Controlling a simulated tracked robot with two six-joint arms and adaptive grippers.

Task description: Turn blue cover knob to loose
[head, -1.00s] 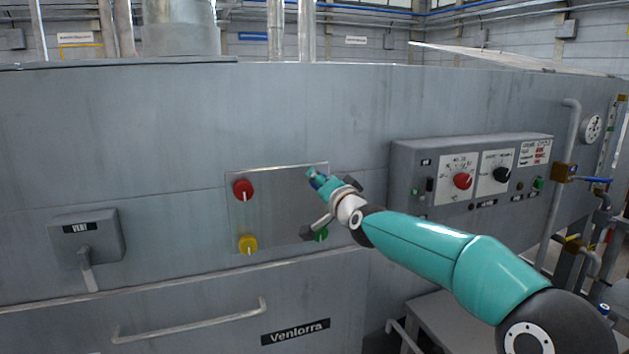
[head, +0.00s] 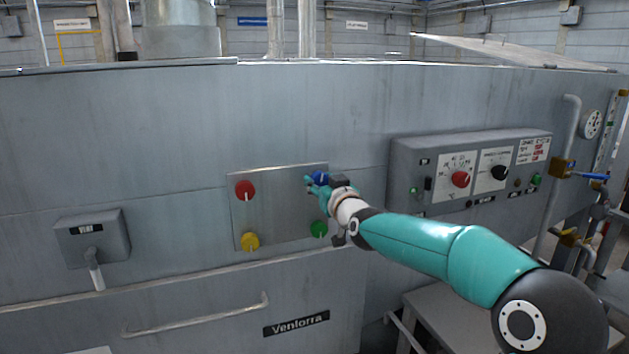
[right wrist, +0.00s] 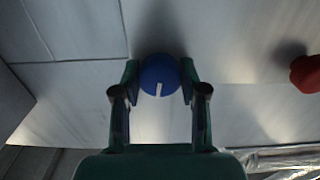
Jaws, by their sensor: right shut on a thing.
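The blue knob (head: 320,178) is at the upper right corner of a metal cover plate (head: 280,205) on the grey machine wall. My right gripper (head: 314,186) is at the knob and partly hides it in the head view. In the right wrist view the blue knob (right wrist: 160,75) sits between the two fingertips of my right gripper (right wrist: 160,78), one on each side, and its white mark shows. The right gripper is shut on the knob. My left gripper is in neither view.
The plate's other corners carry a red knob (head: 245,190), a yellow knob (head: 250,241) and a green knob (head: 319,229). A control box (head: 470,175) juts out to the right. A grey switch box (head: 92,238) is at the left, and a long handle (head: 197,317) is below.

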